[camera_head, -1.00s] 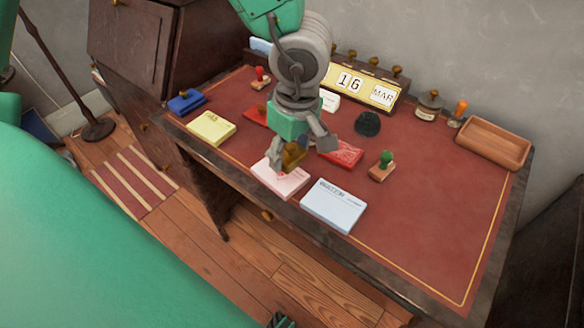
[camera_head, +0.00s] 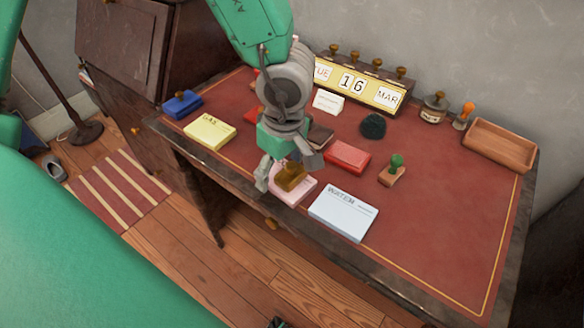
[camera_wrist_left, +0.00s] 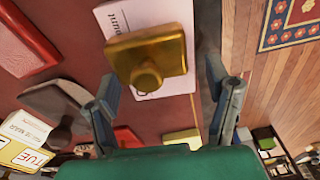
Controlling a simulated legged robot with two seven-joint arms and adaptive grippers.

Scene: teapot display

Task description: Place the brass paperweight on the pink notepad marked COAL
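The brass paperweight (camera_head: 290,177) sits on the pink notepad (camera_head: 302,195) near the desk's front edge and appears to rest on it. The left wrist view shows the paperweight (camera_wrist_left: 148,60), a square block with a round knob, over one end of the pad (camera_wrist_left: 160,12). My left gripper (camera_head: 287,172) is low over the pad, with a finger on each side of the paperweight. In the left wrist view its fingers (camera_wrist_left: 161,72) are spread, with gaps to the brass.
A blue WATER pad (camera_head: 343,213) lies right of the pink pad, a yellow GAS pad (camera_head: 210,132) left. A red pad (camera_head: 347,155) and green-handled stamp (camera_head: 393,170) are behind right. A calendar (camera_head: 360,86) stands at the back. The desk's right front is clear.

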